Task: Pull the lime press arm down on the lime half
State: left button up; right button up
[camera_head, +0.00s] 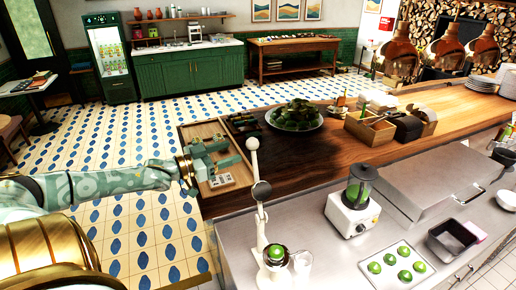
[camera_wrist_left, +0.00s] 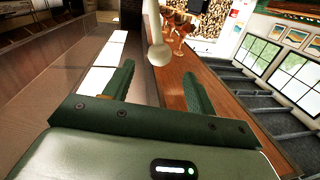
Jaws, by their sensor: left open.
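The white lime press (camera_head: 262,225) stands on the steel counter at its near left. Its arm points upward, with a round white knob (camera_head: 252,144) at the top. A green lime half (camera_head: 276,252) sits in the press cup, below the raised arm. My left gripper (camera_head: 222,153) is open and empty, just left of the knob. In the left wrist view, the knob (camera_wrist_left: 158,54) shows ahead, between the two green fingers (camera_wrist_left: 159,74) and beyond their tips; I see no contact. My right gripper is not in view.
A glass (camera_head: 302,262) stands beside the press. A blender (camera_head: 354,207) and a tray of cut limes (camera_head: 398,277) are to the right. A wooden tray (camera_head: 201,130) lies behind my left gripper, near a bowl of dark green fruit (camera_head: 295,116). Open tiled floor lies left of the counter.

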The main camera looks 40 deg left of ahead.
aim_at(257, 143)
pick_arm(q)
jog(key=x, duration=0.9)
jog(key=shift+r, duration=0.1)
jog(key=shift+w+d, duration=0.25)
jog(key=shift+w, duration=0.45)
